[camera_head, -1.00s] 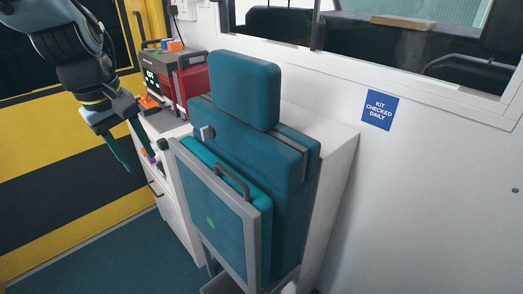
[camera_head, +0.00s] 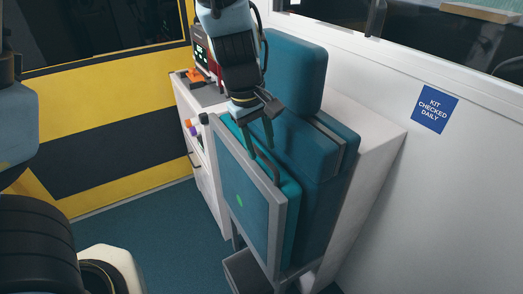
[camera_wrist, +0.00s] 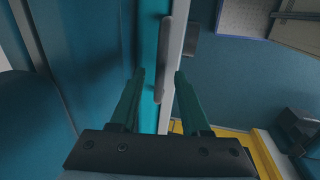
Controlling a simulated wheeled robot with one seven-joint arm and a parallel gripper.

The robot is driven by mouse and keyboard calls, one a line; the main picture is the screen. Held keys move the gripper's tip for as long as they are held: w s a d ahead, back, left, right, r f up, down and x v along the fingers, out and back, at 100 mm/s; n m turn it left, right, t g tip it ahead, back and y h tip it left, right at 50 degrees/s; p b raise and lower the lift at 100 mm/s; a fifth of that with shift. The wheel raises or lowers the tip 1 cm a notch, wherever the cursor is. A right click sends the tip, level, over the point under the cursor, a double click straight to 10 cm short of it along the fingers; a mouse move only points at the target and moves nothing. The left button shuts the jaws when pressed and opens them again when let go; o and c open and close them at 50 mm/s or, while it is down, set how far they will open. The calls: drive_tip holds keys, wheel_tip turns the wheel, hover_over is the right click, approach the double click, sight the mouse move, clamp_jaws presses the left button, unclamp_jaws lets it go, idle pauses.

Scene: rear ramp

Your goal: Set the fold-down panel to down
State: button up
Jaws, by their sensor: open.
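The fold-down panel (camera_head: 240,180) is a grey-framed teal seat panel. It stands folded up, nearly upright, against the teal seat back (camera_head: 318,165). A dark grey bar handle (camera_head: 268,170) sits at its top edge, partly hidden by my fingers in the head view. My gripper (camera_head: 260,148) is open and points down at that top edge. In the wrist view, the open fingers of my gripper (camera_wrist: 160,74) lie either side of the handle (camera_wrist: 162,60) and the panel's edge. I cannot tell whether a finger touches it.
A white cabinet (camera_head: 200,160) with bottles stands left of the seat, a red-and-grey device (camera_head: 203,55) on top. A white wall with a blue sign (camera_head: 435,108) is at right. The blue floor (camera_head: 175,240) left of the panel is clear.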

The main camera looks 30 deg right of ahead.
drive_tip(key=shift+d+f, duration=0.15)
drive_tip(key=shift+f, duration=0.7)
drive_tip(key=shift+c, duration=0.3)
clamp_jaws()
idle(0.6)
